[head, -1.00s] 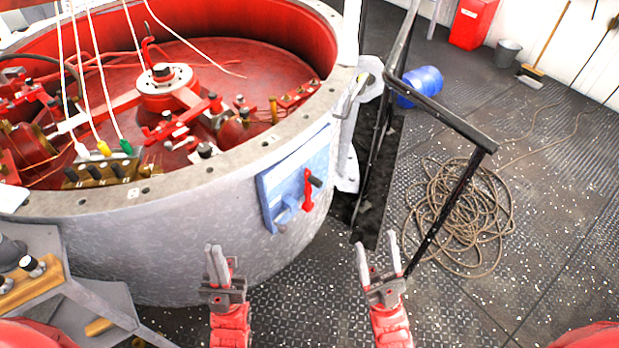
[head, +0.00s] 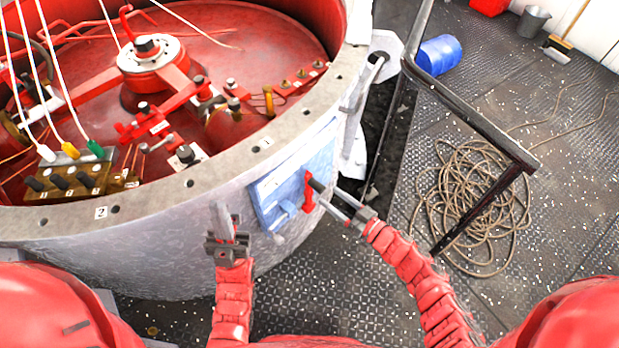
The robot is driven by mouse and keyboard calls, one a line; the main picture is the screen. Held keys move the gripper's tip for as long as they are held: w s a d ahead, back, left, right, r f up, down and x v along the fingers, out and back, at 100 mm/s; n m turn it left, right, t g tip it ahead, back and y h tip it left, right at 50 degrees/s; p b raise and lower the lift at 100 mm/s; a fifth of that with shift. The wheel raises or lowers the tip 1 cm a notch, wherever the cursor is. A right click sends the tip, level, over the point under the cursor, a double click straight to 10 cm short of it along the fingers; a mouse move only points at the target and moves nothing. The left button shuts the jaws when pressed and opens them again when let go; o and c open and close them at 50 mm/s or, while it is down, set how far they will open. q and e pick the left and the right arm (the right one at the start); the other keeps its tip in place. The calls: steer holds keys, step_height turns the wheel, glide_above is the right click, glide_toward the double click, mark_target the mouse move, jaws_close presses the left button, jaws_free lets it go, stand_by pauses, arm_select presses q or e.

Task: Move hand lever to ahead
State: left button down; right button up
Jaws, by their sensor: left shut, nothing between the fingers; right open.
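The hand lever (head: 308,193) is a small red lever with a dark grip, mounted on a blue panel (head: 268,205) on the outside of the round grey drum wall. My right gripper (head: 328,197) is open, with its fingers reaching left to the lever's dark grip. Whether the fingers touch the grip I cannot tell. My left gripper (head: 223,220) is shut and empty, pointing up in front of the drum wall, left of the blue panel. Any markings on the panel are too small to read.
The grey drum (head: 150,245) fills the left, with red machinery inside. A dark railing (head: 470,120) stands right of the lever, close to my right arm. A coiled rope (head: 475,205) lies on the deck. A blue barrel (head: 440,54) lies farther back.

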mark_target(309, 180)
steer(key=x, duration=0.9)
steer(key=shift+w+a, duration=0.15)
steer(key=shift+a, duration=0.05)
jaws_close()
stand_by(1.1)
